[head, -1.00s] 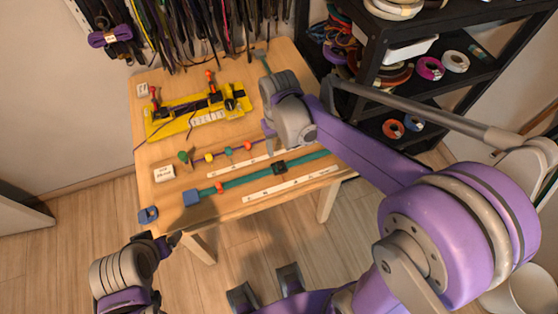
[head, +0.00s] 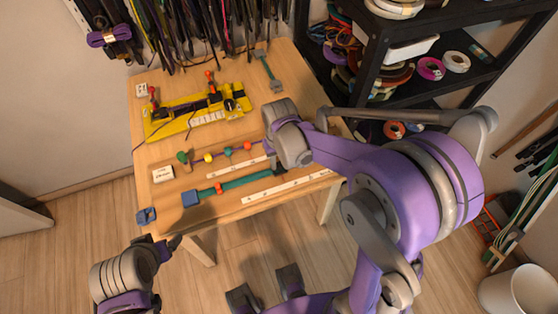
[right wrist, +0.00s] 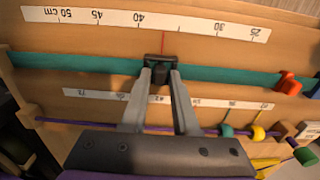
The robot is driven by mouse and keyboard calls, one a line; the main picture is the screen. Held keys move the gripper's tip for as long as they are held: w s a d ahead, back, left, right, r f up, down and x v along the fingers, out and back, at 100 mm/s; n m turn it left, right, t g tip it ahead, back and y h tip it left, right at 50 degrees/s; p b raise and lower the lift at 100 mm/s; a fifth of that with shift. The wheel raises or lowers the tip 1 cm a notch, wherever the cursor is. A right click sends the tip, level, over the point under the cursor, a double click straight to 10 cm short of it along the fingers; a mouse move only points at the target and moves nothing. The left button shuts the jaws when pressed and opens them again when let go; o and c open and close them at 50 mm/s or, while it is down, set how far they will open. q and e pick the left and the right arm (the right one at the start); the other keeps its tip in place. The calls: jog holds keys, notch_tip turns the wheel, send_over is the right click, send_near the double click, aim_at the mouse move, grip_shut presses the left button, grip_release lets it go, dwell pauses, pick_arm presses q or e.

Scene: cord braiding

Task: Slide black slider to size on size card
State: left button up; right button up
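The black slider (right wrist: 158,65) sits on a teal cord (right wrist: 90,66) in the right wrist view. In the head view my right gripper (head: 279,163) largely hides the slider. My left gripper (head: 173,243) is off the table's front left corner, too small to judge.
A second numbered strip (right wrist: 100,97) lies along the cord's other side. A beaded purple cord (head: 235,150), a yellow jig (head: 190,118) and a white labelled block (head: 163,174) are also on the table. A black shelf (head: 440,70) stands at right.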

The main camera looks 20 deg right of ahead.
grip_shut()
dwell(1.1)
